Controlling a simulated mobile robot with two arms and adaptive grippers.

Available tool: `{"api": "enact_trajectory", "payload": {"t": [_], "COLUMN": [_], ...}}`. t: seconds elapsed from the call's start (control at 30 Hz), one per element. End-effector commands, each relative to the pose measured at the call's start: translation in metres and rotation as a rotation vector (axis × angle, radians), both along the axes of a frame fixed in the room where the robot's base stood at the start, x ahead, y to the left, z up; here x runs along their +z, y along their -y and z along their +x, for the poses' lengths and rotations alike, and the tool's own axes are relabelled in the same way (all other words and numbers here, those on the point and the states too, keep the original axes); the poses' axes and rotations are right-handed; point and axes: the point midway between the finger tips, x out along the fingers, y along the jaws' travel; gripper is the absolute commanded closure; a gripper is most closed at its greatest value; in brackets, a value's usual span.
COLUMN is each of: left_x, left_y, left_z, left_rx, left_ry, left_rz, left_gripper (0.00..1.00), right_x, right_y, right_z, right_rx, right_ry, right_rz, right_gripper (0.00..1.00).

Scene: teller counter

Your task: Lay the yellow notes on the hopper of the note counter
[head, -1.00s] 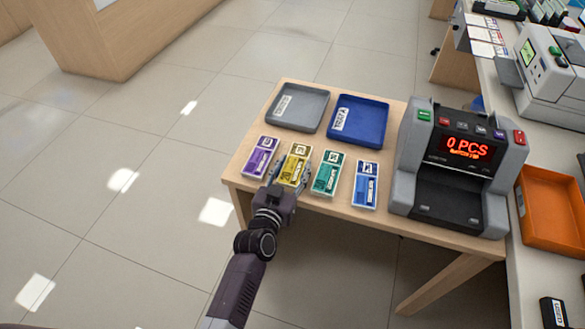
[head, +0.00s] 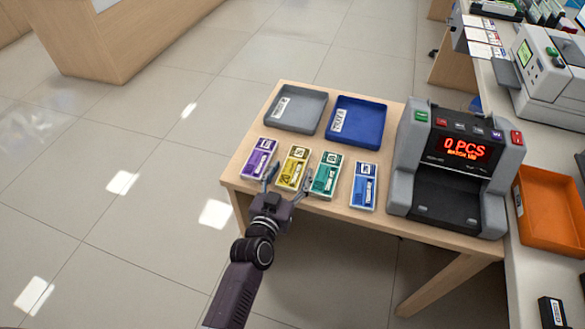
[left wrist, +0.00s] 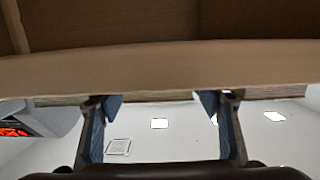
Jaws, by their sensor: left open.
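The yellow notes (head: 293,167) lie flat on the wooden table, between the purple notes and the green notes. My left gripper (head: 287,184) is open at the near end of the yellow notes, its fingers spread to either side, with nothing held. The left wrist view shows both open fingers (left wrist: 161,108) below the table's edge (left wrist: 160,70), with no notes visible between them. The note counter (head: 455,165) stands at the right of the table and its display reads 0 PCS. Its dark sloped bay (head: 445,195) is empty. My right gripper is not in view.
Purple notes (head: 260,158), green notes (head: 327,174) and blue notes (head: 363,186) lie in the same row. A grey tray (head: 277,124) and a blue tray (head: 373,145) sit behind. An orange tray (head: 550,245) is on the white counter at right.

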Motion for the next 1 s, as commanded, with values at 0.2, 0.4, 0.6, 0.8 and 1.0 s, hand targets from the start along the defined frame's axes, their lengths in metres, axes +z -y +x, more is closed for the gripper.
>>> {"api": "enact_trajectory", "payload": {"t": [0.2,0.4,0.6,0.8,1.0], "left_x": [0.013,0.017,0.018,0.017,0.000], "left_y": [-0.017,-0.028,-0.035,-0.036,-0.038], "left_z": [-0.041,-0.077,-0.096,-0.100,-0.103], "left_rx": [-0.003,-0.002,0.000,-0.001,-0.003], "left_ry": [-0.002,-0.002,0.001,0.002,-0.030], "left_rz": [0.004,0.001,0.000,-0.001,0.011], "left_gripper": [0.40,0.40,0.40,0.40,0.40], "right_x": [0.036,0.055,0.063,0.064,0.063], "right_y": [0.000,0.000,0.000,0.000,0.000], "right_z": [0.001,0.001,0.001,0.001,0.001], "right_rx": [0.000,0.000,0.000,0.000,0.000], "right_ry": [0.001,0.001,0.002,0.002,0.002], "right_rz": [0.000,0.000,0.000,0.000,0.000], "right_gripper": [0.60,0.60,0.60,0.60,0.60]}}
